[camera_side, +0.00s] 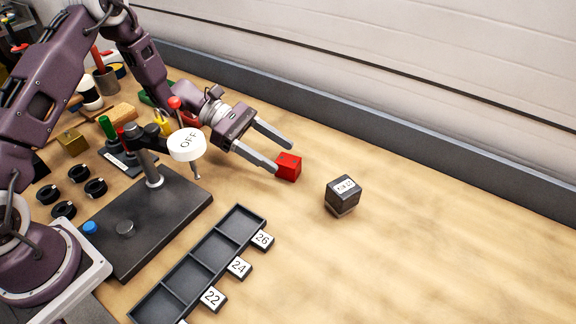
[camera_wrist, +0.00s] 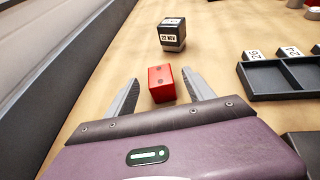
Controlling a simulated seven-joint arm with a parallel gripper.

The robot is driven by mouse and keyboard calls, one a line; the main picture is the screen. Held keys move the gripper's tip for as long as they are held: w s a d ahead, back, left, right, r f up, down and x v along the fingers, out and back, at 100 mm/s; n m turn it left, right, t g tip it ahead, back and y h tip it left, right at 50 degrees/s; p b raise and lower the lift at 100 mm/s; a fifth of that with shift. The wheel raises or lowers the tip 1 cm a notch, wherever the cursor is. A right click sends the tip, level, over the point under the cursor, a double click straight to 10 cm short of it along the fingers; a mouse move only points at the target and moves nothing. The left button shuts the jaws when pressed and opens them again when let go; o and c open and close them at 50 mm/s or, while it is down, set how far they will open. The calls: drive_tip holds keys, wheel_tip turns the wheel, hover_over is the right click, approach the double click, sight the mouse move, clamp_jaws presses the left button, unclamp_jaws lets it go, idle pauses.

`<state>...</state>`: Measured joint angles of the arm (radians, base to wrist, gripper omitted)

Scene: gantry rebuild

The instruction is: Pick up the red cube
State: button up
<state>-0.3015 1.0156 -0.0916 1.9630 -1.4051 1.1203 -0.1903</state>
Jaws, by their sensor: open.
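The red cube (camera_side: 288,167) sits on the wooden table in the side view, by the tips of my gripper's fingers. In the wrist view the red cube (camera_wrist: 161,83) shows dark spots on its top and lies between the two fingers, nearer the right one. My gripper (camera_side: 284,158) is open, with its fingers spread and reaching low toward the cube. It also shows in the wrist view (camera_wrist: 160,85). I cannot tell whether a finger touches the cube.
A black calendar block (camera_side: 343,195) stands just beyond the cube. A compartment tray (camera_side: 190,271) with number tags and a black stand (camera_side: 150,225) with a white "OFF" disc (camera_side: 187,145) lie to the left. A grey wall rail (camera_side: 400,150) runs behind. The right of the table is clear.

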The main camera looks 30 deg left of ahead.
sight(283, 158)
drive_tip(key=x, duration=0.4)
drive_tip(key=shift+f, duration=0.1)
clamp_jaws()
